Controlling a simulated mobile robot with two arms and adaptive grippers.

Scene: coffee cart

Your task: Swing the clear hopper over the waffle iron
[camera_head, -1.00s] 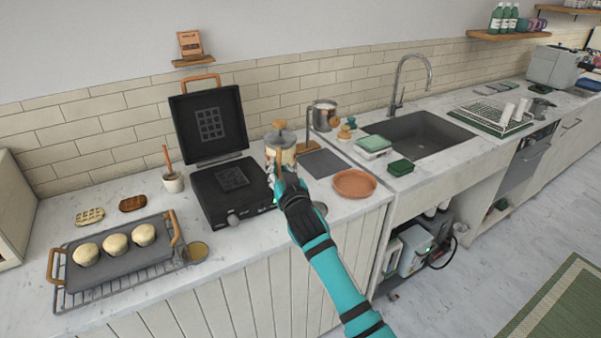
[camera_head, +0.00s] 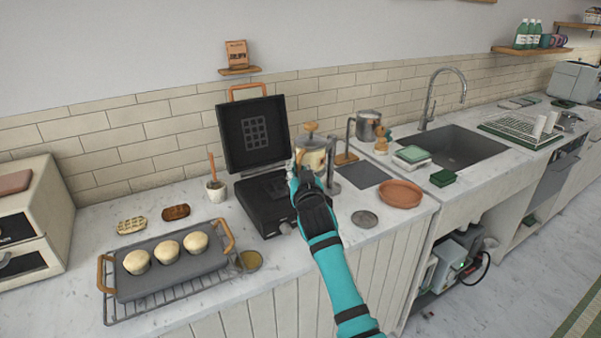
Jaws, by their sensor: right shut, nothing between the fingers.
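The clear hopper (camera_head: 315,158), with cream contents and a wooden knob on top, hangs beside its upright stand (camera_head: 349,140). It is at the right edge of the black waffle iron (camera_head: 265,215), whose lid (camera_head: 254,134) stands open. My right gripper (camera_head: 298,168) is shut with nothing between its fingers. It is at the hopper's front left in the picture and overlaps its lower part; whether they touch cannot be told. My forearm and hand hide part of the hopper's underside and the iron's right side. My left gripper is not in view.
A tray (camera_head: 190,283) of muffins on a rack stands front left, with a small cup (camera_head: 216,190) behind it. A terracotta plate (camera_head: 400,194) and a grey disc (camera_head: 364,219) lie right of my arm. The sink (camera_head: 455,150) is further right.

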